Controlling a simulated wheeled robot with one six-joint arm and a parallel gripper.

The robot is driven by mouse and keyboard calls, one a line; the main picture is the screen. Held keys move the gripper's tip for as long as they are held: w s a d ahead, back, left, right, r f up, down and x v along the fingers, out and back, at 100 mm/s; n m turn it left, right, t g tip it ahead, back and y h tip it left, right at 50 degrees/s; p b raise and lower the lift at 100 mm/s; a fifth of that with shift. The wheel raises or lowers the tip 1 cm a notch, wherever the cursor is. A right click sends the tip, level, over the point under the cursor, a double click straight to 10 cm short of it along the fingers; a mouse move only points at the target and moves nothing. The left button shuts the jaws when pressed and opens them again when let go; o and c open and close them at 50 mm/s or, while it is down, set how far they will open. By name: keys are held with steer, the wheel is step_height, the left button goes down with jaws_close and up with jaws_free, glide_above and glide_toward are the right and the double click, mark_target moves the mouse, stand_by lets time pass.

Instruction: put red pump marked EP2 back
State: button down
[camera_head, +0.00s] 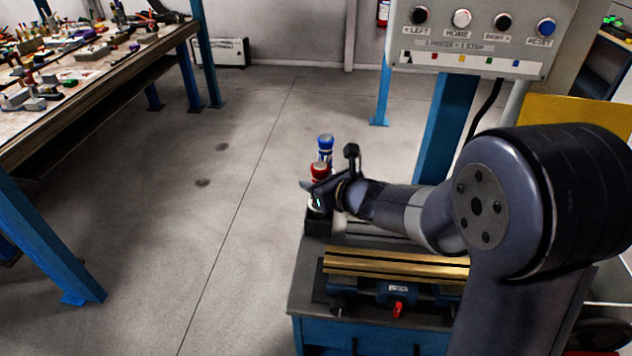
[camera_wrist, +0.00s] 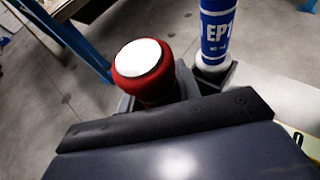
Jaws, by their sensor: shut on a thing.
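The red pump (camera_head: 319,171) stands upright at the left end of the cart, at a dark holder (camera_head: 318,224). Its red body with a white top shows in the wrist view (camera_wrist: 143,70); no EP2 mark is visible. My gripper (camera_head: 318,195) is shut on the red pump from the right. The gripper hides the pump's middle, and I cannot tell whether its base is fully seated. A blue and white pump marked EP1 (camera_wrist: 217,30) stands upright just behind it, apart from it, and also shows in the head view (camera_head: 325,147).
The cart (camera_head: 300,277) bears a blue vise (camera_head: 372,290) with brass-coloured bars (camera_head: 395,264) in front of my arm. A control panel (camera_head: 475,40) on a blue post is behind. A cluttered workbench (camera_head: 90,70) stands at the left. The floor between is clear.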

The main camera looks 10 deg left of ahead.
steer(key=shift+f+b, duration=0.3)
steer(key=shift+b, duration=0.2)
steer(key=shift+f+b, duration=0.3)
steer(key=shift+b, duration=0.05)
steer(key=c, duration=1)
jaws_free()
steer(key=shift+r, duration=0.15)
steer(key=shift+r+p, duration=0.55)
steer(key=shift+p, duration=0.3)
steer(key=v, duration=1.2)
